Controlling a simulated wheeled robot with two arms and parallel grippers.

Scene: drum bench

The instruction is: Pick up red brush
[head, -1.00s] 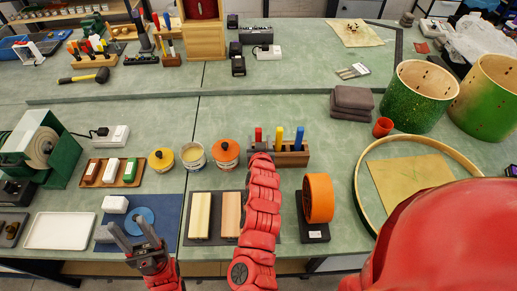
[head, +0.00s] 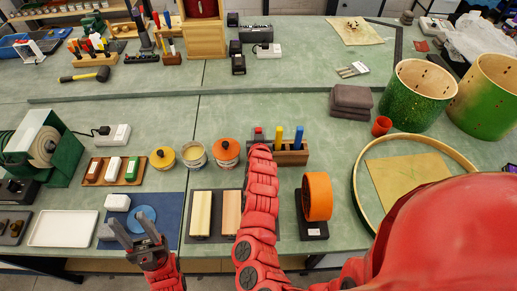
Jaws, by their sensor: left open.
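A wooden holder (head: 291,158) stands mid-bench with a yellow handle (head: 279,134) and a blue handle (head: 298,137) upright in it. A small bit of red, perhaps the top of the red brush (head: 258,130), shows at the holder's left end, just beyond the end of my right arm. My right gripper (head: 258,138) is almost wholly hidden by its own arm; only a small dark part shows at the red bit, and its jaws cannot be made out. My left gripper (head: 131,227) is open and empty over the blue mat at the lower left, far from the holder.
Left of the holder stand tins with orange (head: 226,149) and yellow (head: 162,158) tops. An orange wheel (head: 317,196) on a dark base stands to the right, beside a drum hoop (head: 360,195). Two wooden blocks (head: 201,214) lie beside my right forearm. Green drum shells (head: 415,96) stand at the right.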

